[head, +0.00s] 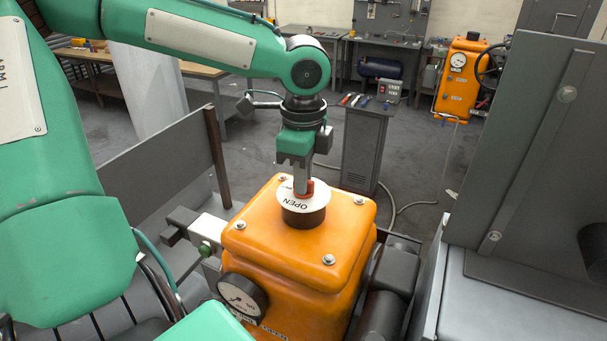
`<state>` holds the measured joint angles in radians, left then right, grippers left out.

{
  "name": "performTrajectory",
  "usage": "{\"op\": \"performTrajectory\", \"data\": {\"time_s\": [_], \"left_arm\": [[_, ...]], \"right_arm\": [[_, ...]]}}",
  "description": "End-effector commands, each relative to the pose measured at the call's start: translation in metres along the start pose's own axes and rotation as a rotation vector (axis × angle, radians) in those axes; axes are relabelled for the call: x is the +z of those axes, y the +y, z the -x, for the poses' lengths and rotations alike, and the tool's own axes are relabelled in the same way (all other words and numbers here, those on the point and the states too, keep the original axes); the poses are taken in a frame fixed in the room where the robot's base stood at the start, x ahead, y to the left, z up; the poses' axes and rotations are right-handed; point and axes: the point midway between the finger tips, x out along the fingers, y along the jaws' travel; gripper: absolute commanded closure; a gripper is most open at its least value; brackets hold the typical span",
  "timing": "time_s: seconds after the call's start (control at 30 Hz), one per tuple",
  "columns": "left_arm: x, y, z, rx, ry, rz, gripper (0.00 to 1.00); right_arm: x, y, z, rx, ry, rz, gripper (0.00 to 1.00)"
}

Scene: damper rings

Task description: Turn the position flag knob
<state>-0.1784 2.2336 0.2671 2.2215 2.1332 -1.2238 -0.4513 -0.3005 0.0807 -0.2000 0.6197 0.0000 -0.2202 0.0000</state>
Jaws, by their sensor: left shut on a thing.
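The position flag knob (306,191) is a small red piece on top of a white disc (293,202) that reads "OPEN". The disc sits on a dark round base (303,217) on the orange actuator housing (265,240). My left gripper (303,184) points straight down from above and is shut on the red knob, hiding part of it and of the disc. My right gripper is not in view.
A pressure gauge (243,297) sticks out of the housing's front. A large grey metal cabinet (530,150) stands close on the right. A grey panel (160,165) is at left. A tool stand (363,150) stands behind, with open floor around it.

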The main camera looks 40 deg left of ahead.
Motion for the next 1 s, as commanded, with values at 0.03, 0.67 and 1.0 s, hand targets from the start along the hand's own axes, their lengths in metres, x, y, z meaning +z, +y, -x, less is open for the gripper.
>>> {"op": "performTrajectory", "data": {"time_s": [0.03,0.67,1.0], "left_arm": [[-0.001,0.0,0.0,0.001,0.004,-0.069,1.0],[0.0,0.0,0.004,0.0,0.001,-0.096,0.64],[0.0,0.0,0.018,-0.001,0.001,-0.096,0.64]], "right_arm": [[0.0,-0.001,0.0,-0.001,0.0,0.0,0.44],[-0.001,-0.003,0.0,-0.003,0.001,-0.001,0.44],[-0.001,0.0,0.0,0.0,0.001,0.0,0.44]]}}
